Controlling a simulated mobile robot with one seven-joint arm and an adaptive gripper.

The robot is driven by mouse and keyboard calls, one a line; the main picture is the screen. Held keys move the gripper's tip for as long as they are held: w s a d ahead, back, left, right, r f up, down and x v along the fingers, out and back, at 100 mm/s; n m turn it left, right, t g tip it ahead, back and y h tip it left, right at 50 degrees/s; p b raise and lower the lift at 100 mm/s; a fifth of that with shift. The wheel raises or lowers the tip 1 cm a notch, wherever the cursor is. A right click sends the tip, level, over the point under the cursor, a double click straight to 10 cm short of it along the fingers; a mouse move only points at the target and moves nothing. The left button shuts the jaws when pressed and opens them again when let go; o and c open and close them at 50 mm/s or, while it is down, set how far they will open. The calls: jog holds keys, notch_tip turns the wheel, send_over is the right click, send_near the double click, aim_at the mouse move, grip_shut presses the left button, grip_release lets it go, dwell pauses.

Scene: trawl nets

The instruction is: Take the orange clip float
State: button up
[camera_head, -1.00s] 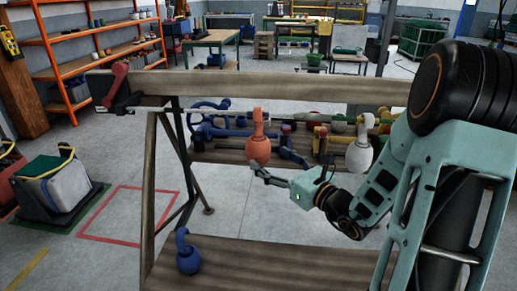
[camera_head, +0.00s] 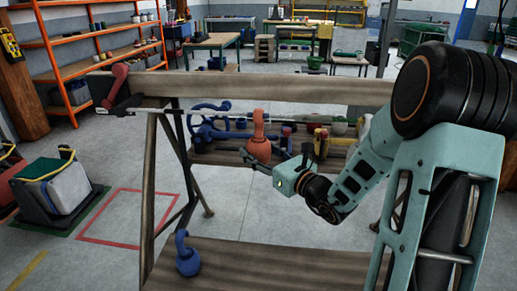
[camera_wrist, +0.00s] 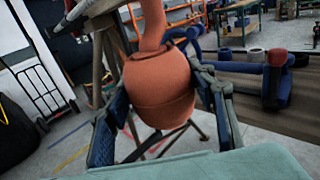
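The orange clip float (camera_head: 258,147) hangs upright by its clip from the thin horizontal rod (camera_head: 232,120) of the wooden rack. My gripper (camera_head: 276,153) is at the float's body, with one finger on each side. In the wrist view the round float (camera_wrist: 160,90) sits between the two dark fingers of my gripper (camera_wrist: 158,82), which are spread wide around it. The fingers are very close to its sides; I cannot tell whether they touch. The float's neck goes up out of the wrist view.
A blue float (camera_head: 187,257) rests on the lower shelf (camera_head: 250,265). Blue, red and yellow items crowd the shelf behind the orange float. A red clip (camera_head: 115,85) sits at the rod's left end.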

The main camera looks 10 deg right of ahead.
jog(key=c, duration=0.5)
jog(key=shift+r, duration=0.1)
